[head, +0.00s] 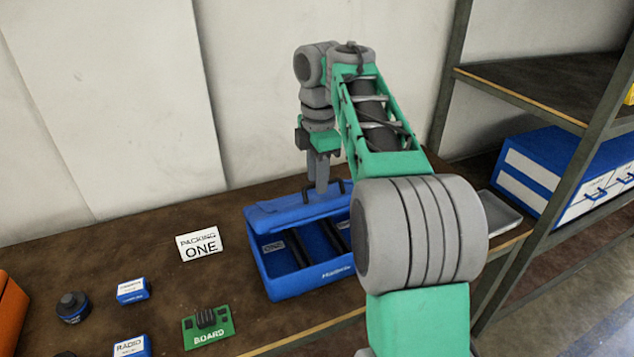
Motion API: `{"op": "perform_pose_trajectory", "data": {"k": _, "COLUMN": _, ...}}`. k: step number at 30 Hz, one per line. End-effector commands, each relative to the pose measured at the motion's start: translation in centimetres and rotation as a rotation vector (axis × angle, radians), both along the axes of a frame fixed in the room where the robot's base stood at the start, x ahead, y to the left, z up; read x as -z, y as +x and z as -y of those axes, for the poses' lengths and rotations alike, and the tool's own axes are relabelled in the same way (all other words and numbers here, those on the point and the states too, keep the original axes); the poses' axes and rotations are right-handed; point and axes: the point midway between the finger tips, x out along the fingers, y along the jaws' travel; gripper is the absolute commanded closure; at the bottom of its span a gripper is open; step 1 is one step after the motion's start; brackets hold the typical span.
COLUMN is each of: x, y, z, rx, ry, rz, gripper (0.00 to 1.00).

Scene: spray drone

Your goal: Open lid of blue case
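The blue case (301,285) stands on the brown table, partly hidden on its right by my arm. Its lid (285,212) is at the back and stands away from the front, so the dark inside with dividers and a small label shows. A dark handle (341,186) sits at the lid's upper edge. My gripper (322,186) points down at the lid's upper edge, beside or at the handle. Its fingers look close together. I cannot tell whether they touch or hold the handle.
A white "PACKING ONE" sign (200,244) stands left of the case. A green board (208,327), blue boxes (133,290) and a dark round part (72,307) lie further left. A grey tray (498,214) and shelf rack (545,85) are at right.

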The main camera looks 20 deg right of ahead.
Motion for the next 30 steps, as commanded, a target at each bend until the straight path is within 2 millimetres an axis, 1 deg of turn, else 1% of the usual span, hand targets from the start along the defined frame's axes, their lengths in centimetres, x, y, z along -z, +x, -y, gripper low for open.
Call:
{"op": "perform_pose_trajectory", "data": {"k": 3, "x": -0.14, "y": 0.0, "z": 0.0, "rx": 0.0, "ry": 0.0, "rz": 0.001, "gripper": 0.68}}
{"op": "perform_pose_trajectory", "data": {"k": 4, "x": -0.14, "y": 0.0, "z": 0.0, "rx": 0.0, "ry": 0.0, "rz": 0.001, "gripper": 0.69}}
{"op": "perform_pose_trajectory", "data": {"k": 15, "x": -0.13, "y": 0.0, "z": 0.01, "rx": 0.001, "ry": 0.0, "rz": 0.0, "gripper": 1.0}}
{"op": "perform_pose_trajectory", "data": {"k": 30, "x": -0.13, "y": 0.0, "z": 0.02, "rx": 0.001, "ry": 0.0, "rz": 0.001, "gripper": 1.0}}
